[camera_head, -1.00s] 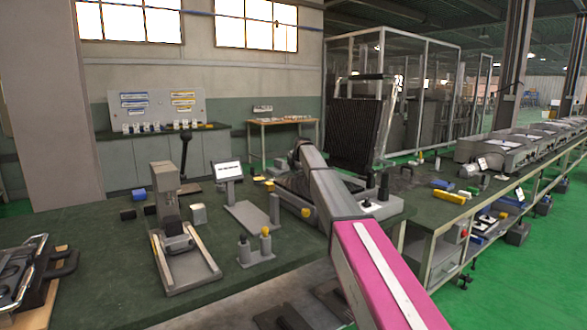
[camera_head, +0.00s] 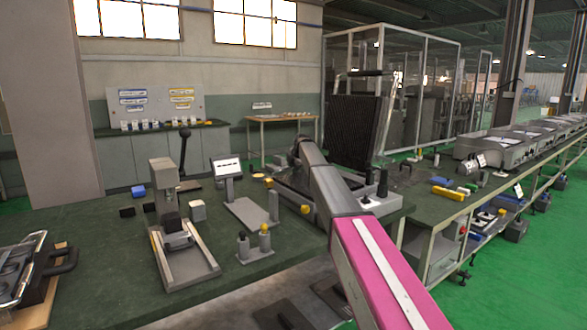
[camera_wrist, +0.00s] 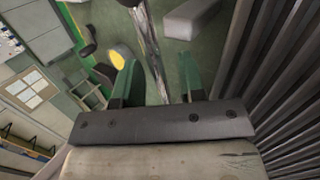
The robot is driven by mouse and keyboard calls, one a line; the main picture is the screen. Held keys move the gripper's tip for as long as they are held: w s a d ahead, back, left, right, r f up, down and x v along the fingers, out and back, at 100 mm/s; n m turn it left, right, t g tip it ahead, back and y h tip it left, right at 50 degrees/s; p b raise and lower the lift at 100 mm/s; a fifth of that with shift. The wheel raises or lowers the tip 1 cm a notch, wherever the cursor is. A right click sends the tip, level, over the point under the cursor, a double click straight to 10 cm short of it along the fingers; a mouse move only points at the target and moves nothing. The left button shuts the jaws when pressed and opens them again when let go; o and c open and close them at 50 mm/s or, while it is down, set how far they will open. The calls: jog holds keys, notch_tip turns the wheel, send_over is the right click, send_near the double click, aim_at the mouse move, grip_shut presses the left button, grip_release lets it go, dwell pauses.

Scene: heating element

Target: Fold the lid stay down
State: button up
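The black ribbed lid (camera_head: 355,132) stands raised on the machine at the middle of the head view, and its ribs (camera_wrist: 285,75) fill the right of the wrist view. A thin metal rod that looks like the lid stay (camera_wrist: 151,48) runs down between the fingers of my gripper (camera_wrist: 158,82) in the wrist view. The green fingers are wide apart on either side of it, with gaps showing, so the gripper is open. The rod's lower end is hidden behind the gripper body. In the head view I cannot make out the gripper; my arm blocks part of the machine.
A press-like fixture (camera_head: 180,240) and a small stand with a sign (camera_head: 228,170) are on the dark green bench at left. Yellow and blue pieces (camera_head: 448,192) lie on the right bench. A yellow knob (camera_wrist: 120,56) shows beyond the left finger.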

jog(key=v, duration=1)
jog(key=shift+s+r, duration=0.15)
jog(key=shift+r, duration=0.1)
jog(key=shift+r, duration=0.1)
jog(key=c, duration=0.5)
jog(key=a+r+g+h, duration=0.1)
jog(key=r, duration=0.1)
jog(key=w+a+r+g+h, duration=0.1)
jog(key=r, duration=0.1)
jog(key=a+r+g+h, duration=0.1)
jog(key=r, duration=0.1)
jog(key=shift+w+a+r, duration=0.15)
jog(key=shift+r, duration=0.25)
grip_shut()
jog(key=x, duration=1.3)
jog(key=shift+s+f+m, duration=0.25)
jog(key=shift+f+m, duration=0.05)
jog(key=shift+f, duration=0.05)
